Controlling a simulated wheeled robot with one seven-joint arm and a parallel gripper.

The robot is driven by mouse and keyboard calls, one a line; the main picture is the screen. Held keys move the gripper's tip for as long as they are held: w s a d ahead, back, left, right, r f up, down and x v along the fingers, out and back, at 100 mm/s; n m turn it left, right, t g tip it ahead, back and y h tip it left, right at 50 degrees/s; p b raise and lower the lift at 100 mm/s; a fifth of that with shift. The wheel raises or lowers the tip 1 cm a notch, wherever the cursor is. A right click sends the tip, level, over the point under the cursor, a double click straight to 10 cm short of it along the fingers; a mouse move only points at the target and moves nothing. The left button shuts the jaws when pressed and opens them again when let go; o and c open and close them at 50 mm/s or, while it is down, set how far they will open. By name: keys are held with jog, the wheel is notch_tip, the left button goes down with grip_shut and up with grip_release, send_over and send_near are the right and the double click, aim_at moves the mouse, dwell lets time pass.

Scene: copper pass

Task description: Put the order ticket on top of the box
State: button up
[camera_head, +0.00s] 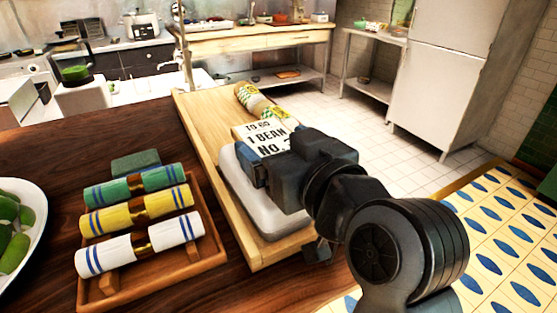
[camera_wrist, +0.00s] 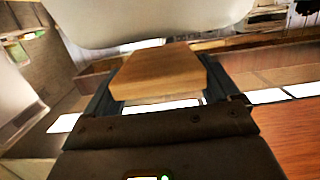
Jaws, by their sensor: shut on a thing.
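The order ticket (camera_head: 264,137) is a white card with black print reading "TO GO 1 BEAN NO."; its lower right is hidden by my gripper. My gripper (camera_head: 256,157) is shut on it. In the wrist view a wooden block (camera_wrist: 160,72), seemingly the ticket's base, sits between the two fingers. The box (camera_head: 236,197) is white with rounded corners and lies on a wooden board, partly under my gripper. A pale rounded surface in the wrist view (camera_wrist: 150,22) looks like the box. I cannot tell whether the ticket touches the box.
The wooden board (camera_head: 206,140) runs along the counter edge; a patterned wrapped roll (camera_head: 252,101) lies at its far end. At left, a wooden tray (camera_head: 215,262) holds green, yellow and white rolled napkins, beside a green sponge (camera_head: 136,163) and a plate of green produce (camera_head: 38,200).

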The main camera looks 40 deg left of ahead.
jog(key=shift+f, duration=1.45)
jog(key=shift+f, duration=0.1)
jog(key=shift+f, duration=0.1)
jog(key=o, duration=0.8)
jog(key=shift+r, duration=0.2)
jog(key=b+v, duration=0.1)
jog(key=v, duration=1.1)
jog(key=shift+w, duration=0.1)
